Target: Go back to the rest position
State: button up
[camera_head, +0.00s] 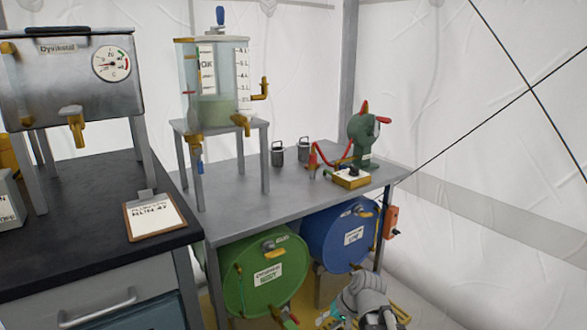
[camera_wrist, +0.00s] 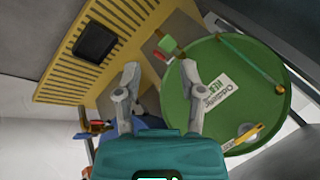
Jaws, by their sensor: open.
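My gripper (camera_wrist: 160,76) is open in the wrist view, its two grey fingers apart with nothing between them. In the head view my grey arm (camera_head: 369,298) shows at the bottom, in front of the bench and low beside the drums; the fingertips are hard to make out there. The green drum (camera_wrist: 236,97) lies close to the right finger in the wrist view. In the head view the green drum (camera_head: 261,276) and the blue drum (camera_head: 343,238) lie on their sides under the grey bench.
The grey bench (camera_head: 282,193) carries a clear tank (camera_head: 215,80), a green pump (camera_head: 362,134) and small metal weights. A dark counter (camera_head: 80,258) with a clipboard (camera_head: 154,216) stands left. Yellow slatted grating (camera_wrist: 62,80) is near the gripper. White tent wall stands at right.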

jog(key=s+d+r+g+h+p, duration=0.1)
jog(key=s+d+g+h+p, duration=0.15)
jog(key=s+d+h, duration=0.35)
notch_tip(320, 180, up, 38)
jog(key=d+p, duration=0.1)
jog(key=p, duration=3.7)
jog(key=shift+d+r+n+y, duration=0.2)
jog(key=shift+d+n+y, duration=0.1)
jog(key=shift+t, duration=0.25)
